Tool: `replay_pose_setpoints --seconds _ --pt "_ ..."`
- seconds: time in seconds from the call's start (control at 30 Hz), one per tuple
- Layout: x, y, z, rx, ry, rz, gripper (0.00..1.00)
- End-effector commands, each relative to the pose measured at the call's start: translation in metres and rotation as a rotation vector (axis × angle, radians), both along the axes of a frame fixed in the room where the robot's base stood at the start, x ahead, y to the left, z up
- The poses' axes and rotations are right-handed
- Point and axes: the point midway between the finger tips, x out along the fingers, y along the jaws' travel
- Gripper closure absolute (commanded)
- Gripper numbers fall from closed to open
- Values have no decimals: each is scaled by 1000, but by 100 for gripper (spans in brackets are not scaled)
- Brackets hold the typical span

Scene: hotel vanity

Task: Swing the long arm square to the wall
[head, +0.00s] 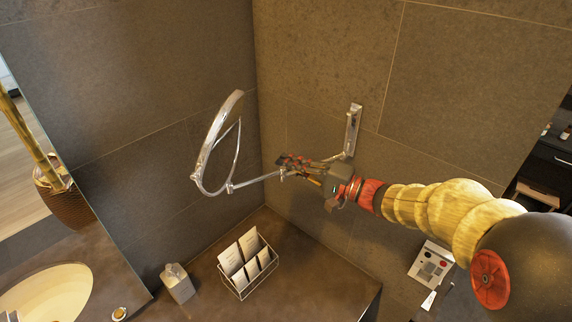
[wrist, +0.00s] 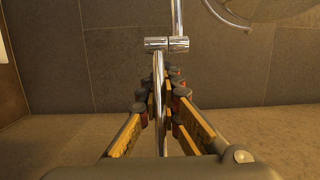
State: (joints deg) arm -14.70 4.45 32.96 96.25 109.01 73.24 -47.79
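A round chrome-framed mirror (head: 213,143) hangs from a jointed chrome bracket on the tiled wall. Its wall plate (head: 354,128) is fixed right of the room corner. The long arm (head: 255,180) runs left from near my gripper to a joint below the mirror. My gripper (head: 287,165) reaches in from the right at that arm. In the wrist view the long arm (wrist: 158,80) runs between my fingers (wrist: 160,100) up to a chrome joint (wrist: 166,44). The fingers are drawn in close around the arm. Whether both pads touch it, I cannot tell.
Below are a counter (head: 325,290) with a wire card holder (head: 240,291), a soap dispenser (head: 178,283) and a basin (head: 45,296). A wall mirror (head: 75,200) stands at left. A panel with buttons (head: 431,264) is at lower right. Space around the round mirror is clear.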

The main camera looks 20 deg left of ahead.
Motion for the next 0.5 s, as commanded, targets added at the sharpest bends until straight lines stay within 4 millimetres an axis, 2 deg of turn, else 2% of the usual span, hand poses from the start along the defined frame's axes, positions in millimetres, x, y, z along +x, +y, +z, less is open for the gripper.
replay_pose_setpoints --seconds 0.03,0.5 --pt "-3 -5 -6 -2 -2 32 100" --pt "-34 -33 -5 -3 4 300 100"
